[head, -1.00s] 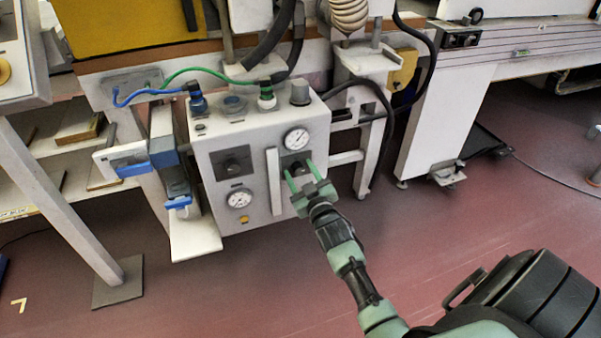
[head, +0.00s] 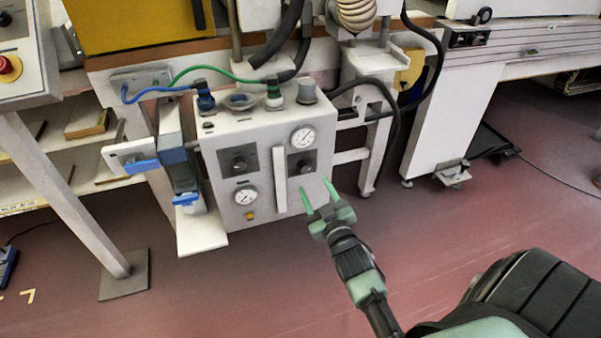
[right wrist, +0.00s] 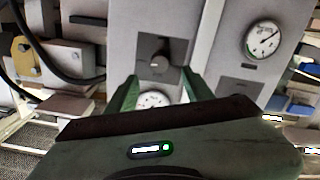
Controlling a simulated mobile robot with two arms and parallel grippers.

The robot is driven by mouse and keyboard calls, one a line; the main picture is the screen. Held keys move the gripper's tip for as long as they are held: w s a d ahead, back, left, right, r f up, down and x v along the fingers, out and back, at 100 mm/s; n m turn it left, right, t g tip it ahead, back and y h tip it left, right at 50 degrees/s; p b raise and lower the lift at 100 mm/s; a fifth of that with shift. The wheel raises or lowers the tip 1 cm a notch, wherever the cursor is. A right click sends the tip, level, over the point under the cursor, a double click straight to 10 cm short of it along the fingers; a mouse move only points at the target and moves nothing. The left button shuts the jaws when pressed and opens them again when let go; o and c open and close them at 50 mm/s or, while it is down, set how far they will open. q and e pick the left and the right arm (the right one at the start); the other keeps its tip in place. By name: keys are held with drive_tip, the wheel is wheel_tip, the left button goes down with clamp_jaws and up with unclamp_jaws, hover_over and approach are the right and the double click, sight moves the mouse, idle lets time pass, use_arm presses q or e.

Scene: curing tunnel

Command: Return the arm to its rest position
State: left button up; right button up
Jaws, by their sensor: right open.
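My right gripper (head: 316,195) is open and empty, with its two green fingers apart in front of the lower right of the light grey control box (head: 260,160). In the head view it is below the box's right black knob (head: 302,163). In the right wrist view my right gripper (right wrist: 160,95) points at the box face, with a black knob (right wrist: 155,58) just beyond and between the fingertips. No object is between the fingers. My left gripper is not in view.
Black hoses (head: 385,90) hang right of the box. A slanted grey leg (head: 70,195) stands at left, below a panel with a red button (head: 8,67). A white machine leg (head: 440,120) stands at right. The reddish floor (head: 250,290) in front is clear.

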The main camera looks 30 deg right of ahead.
drive_tip(key=s+a+f+g+y, duration=0.2)
drive_tip(key=s+a+f+g, duration=0.25)
drive_tip(key=f, duration=0.55)
drive_tip(key=s+a+f+g+y, duration=0.1)
drive_tip(key=s+a+f+g, duration=0.4)
drive_tip(key=f, duration=0.6)
drive_tip(key=s+a+f+n+g+y, duration=0.1)
drive_tip(key=s+a+f+g, duration=0.3)
drive_tip(key=s, duration=0.5)
drive_tip(key=s+a+f+g+y, duration=0.1)
drive_tip(key=s+a+f, duration=0.1)
drive_tip(key=s+f, duration=0.55)
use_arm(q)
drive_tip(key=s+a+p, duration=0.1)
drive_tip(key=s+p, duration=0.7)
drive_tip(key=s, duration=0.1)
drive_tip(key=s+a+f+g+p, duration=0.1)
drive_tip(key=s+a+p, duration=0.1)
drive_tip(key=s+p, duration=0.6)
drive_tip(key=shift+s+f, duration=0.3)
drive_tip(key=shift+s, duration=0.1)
use_arm(e)
drive_tip(key=s+d+g, duration=0.2)
drive_tip(key=s+d, duration=0.1)
drive_tip(key=s, duration=1.6)
drive_tip(key=shift+s+h, duration=0.2)
drive_tip(key=shift+h, duration=0.1)
drive_tip(key=shift+d, duration=0.1)
